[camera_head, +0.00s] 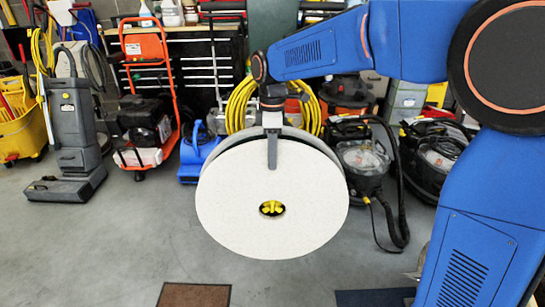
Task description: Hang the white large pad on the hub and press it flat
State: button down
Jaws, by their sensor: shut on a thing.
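The white large pad (240,200) hangs upright, facing me, in the middle of the camera_head view. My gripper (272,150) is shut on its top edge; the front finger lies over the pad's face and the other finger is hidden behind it. A yellow part on a dark ground shows in the pad's centre hole (271,209); it may be the hub, but I cannot tell for sure. A grey rim with a dark line shows just behind the pad's top edge. The gap between pad and rim cannot be judged.
A grey upright floor machine (72,130) and an orange hand truck (150,80) stand at left. A blue blower (197,152) is behind the pad. Black vacuums (365,165) stand at right. Brown (194,295) and dark blue (375,298) mats lie in front on open floor.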

jog(key=shift+w, duration=0.5)
dwell(0.8)
jog(key=shift+f, duration=0.25)
dwell(0.5)
jog(key=c, duration=2.2)
grip_release()
jog(key=shift+w+r, duration=0.25)
jog(key=shift+r, duration=0.65)
jog(key=shift+c, duration=0.9)
jog(key=shift+r, duration=0.1)
jog(key=shift+w+r, duration=0.3)
jog(key=shift+r, duration=0.6)
jog(key=shift+w+r, duration=0.25)
jog(key=shift+r, duration=0.6)
